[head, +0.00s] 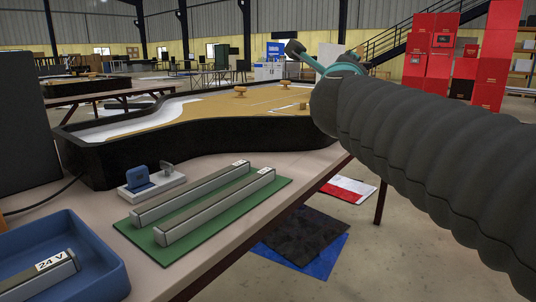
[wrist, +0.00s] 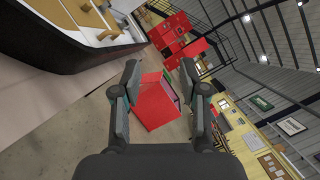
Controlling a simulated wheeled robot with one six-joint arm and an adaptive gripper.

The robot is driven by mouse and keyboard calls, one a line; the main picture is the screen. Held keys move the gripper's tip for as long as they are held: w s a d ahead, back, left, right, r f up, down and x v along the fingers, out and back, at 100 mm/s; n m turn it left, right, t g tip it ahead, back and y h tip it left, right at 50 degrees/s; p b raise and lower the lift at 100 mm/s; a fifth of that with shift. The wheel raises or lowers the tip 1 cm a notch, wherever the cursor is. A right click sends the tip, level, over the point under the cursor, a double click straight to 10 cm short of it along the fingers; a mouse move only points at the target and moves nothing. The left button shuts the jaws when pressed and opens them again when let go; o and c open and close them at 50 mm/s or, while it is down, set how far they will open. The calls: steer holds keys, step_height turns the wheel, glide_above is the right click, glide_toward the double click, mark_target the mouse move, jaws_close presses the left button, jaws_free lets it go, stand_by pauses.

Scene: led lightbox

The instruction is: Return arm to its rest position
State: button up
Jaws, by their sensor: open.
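My arm, in a dark ribbed sleeve, reaches in from the right edge of the head view to the picture's middle. A teal and grey part shows past its far end, and my fingers cannot be made out there. In the wrist view my gripper (wrist: 160,72) is open, with its two fingers spread wide and nothing between them. The gripper is in the air, and a red box (wrist: 156,102) on the floor shows behind the gap. The lightbox (head: 110,165), a black-walled curved shell with a tan and white inside, lies on the bench left of my arm.
Two grey bars (head: 215,215) lie on a green mat (head: 160,262) at the bench front. A blue tray (head: 98,255) holds a bar marked 24 V (head: 40,277). A blue switch (head: 137,178) stands on a white base. Red boxes (head: 430,60) are stacked behind my arm.

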steer(key=s+a+f+n+g+y+p, duration=0.25)
steer(key=s+f+n+y, duration=0.2)
steer(key=f+n, duration=0.4)
steer(key=s+a+f+n+g+y+p, duration=0.15)
steer(key=s+a+f+n+y, duration=0.35)
steer(key=n, duration=0.6)
steer(key=s+d+f+n+g+h, duration=0.2)
steer(key=s+d+f+n+g, duration=0.1)
steer(key=s+f, duration=0.5)
steer(key=s+d+f+n+g+h+p, duration=0.1)
steer(key=s+d+f+n+g, duration=0.3)
steer(key=s+f, duration=0.5)
step_height(320, 180, down, 3)
steer(key=shift+d+r+g+h+p, duration=0.1)
steer(key=shift+d+g+h+p, duration=0.2)
steer(key=shift+d+g+h, duration=0.75)
steer(key=shift+y, duration=0.3)
